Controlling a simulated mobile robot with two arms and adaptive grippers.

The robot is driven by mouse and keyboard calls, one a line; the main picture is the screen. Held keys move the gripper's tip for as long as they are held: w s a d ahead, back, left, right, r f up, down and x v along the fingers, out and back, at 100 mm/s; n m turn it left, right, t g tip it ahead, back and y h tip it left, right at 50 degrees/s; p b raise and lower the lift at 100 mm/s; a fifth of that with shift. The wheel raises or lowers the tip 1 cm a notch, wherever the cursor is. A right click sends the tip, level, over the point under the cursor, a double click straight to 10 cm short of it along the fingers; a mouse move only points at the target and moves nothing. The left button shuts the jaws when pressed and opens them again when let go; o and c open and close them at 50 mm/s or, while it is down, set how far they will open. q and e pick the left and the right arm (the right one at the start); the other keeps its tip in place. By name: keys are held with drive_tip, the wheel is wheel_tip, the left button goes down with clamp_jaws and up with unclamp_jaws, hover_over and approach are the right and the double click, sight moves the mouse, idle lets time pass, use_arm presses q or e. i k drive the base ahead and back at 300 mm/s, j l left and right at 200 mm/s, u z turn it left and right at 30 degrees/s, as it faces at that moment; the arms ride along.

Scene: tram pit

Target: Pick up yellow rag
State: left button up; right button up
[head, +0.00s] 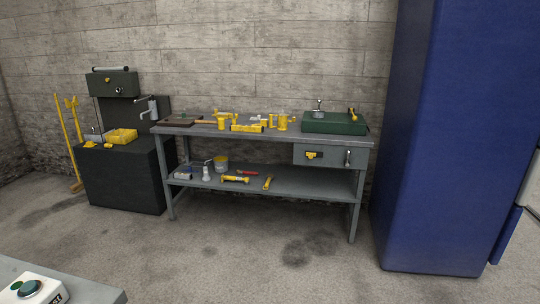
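I cannot make out a yellow rag for certain. Small flat yellow items (90,144) lie at the front edge of the dark cabinet (122,180) on the left, and they are too small to identify. A yellow tray-like thing (122,136) sits behind them on the same top. Several yellow objects (247,128) stand and lie on the grey workbench (350,141) in the middle. Neither of my grippers is in view.
A tall blue cabinet (440,140) stands at right. A table corner (95,290) shows at lower left. The floor between is clear.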

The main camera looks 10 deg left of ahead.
sight(89, 144)
drive_tip(key=i+u, duration=0.1)
drive_tip(key=i, duration=0.5)
drive_tip(key=i+l+u, duration=0.1)
drive_tip(key=i, duration=0.55)
drive_tip(key=i+l+u, duration=0.1)
drive_tip(key=i, duration=0.5)
drive_tip(key=i+j+u, duration=0.15)
drive_tip(key=i+u, duration=0.15)
drive_tip(key=u, duration=0.15)
drive_tip(key=i+u, duration=0.7)
drive_tip(key=u, duration=0.25)
drive_tip(key=i+l+u, duration=0.15)
drive_tip(key=i+u, duration=0.15)
drive_tip(key=u, duration=0.15)
drive_tip(key=i+j+u, duration=0.1)
drive_tip(key=i+u, duration=0.2)
drive_tip(key=i, duration=1.25)
drive_tip(key=i+j+z, duration=0.1)
drive_tip(key=i+z, duration=0.15)
drive_tip(key=i, duration=1.8)
